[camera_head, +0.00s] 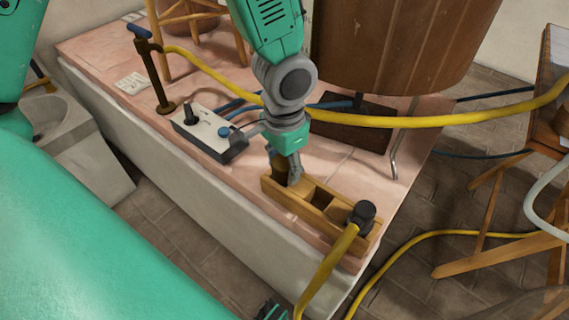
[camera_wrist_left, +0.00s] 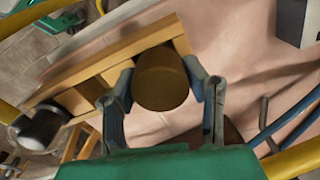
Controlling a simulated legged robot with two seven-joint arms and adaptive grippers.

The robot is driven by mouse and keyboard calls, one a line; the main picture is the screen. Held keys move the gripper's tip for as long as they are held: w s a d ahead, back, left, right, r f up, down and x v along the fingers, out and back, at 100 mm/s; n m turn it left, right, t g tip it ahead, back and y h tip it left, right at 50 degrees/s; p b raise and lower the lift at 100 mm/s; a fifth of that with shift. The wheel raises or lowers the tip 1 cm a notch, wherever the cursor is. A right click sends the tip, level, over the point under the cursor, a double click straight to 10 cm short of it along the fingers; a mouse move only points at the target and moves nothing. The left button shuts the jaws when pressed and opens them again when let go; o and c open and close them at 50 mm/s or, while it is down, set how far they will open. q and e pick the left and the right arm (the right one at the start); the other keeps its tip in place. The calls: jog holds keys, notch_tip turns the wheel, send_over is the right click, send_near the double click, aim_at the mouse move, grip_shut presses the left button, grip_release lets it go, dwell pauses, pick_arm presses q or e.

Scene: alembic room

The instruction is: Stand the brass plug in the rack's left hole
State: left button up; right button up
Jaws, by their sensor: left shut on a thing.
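The brass plug (camera_head: 279,168) is a dark brown-gold cylinder. My left gripper (camera_head: 287,176) is shut on it, coming down from above at the left end of the wooden rack (camera_head: 331,208). In the left wrist view the plug (camera_wrist_left: 162,84) sits between the two fingers, its round end facing the camera and the rack (camera_wrist_left: 110,62) behind it. The plug looks roughly upright over the rack's left end. Its lower end is hidden, so I cannot tell whether it is in the left hole or above it. The rack's middle has an open square hole.
A black-capped fitting on a yellow hose (camera_head: 362,214) stands at the rack's right end. A wooden tub (camera_head: 400,45) stands behind. A yellow hose (camera_head: 430,121) crosses behind my gripper.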

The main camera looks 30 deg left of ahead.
aim_at(284, 162)
pick_arm(q)
jog(key=shift+f, duration=0.15)
jog(key=o, duration=1.3)
jog(key=shift+r+p, duration=3.55)
jog(key=shift+p, duration=0.55)
